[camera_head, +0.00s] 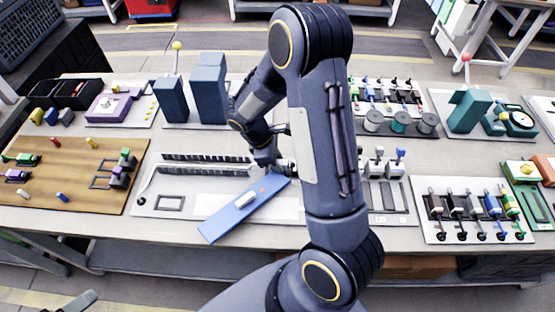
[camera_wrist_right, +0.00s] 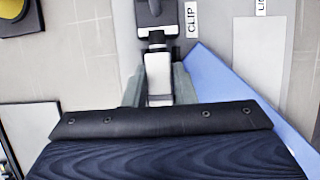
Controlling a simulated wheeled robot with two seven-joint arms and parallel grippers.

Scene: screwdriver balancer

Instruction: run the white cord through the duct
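The duct (camera_head: 205,162) shows in the head view as black slotted walls on a pale board (camera_head: 160,205) at the middle of the table. A thin white cord (camera_head: 146,182) curves at the duct's left end; the rest of it is hard to make out. My right gripper (camera_head: 272,168) is low over the duct's right end, partly hidden by my arm. In the wrist view its fingers (camera_wrist_right: 159,88) flank a white and black part (camera_wrist_right: 158,65) near a CLIP label; their grip is unclear. A grey tip at the lower left, apparently my left gripper (camera_head: 78,301), barely shows.
A blue panel (camera_head: 232,215) lies aslant over the board's front, close to my right gripper; it also shows in the wrist view (camera_wrist_right: 225,85). A brown wooden board (camera_head: 75,180) is at left. Blue-grey blocks (camera_head: 208,90) stand behind, and a connector board (camera_head: 470,215) is at right.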

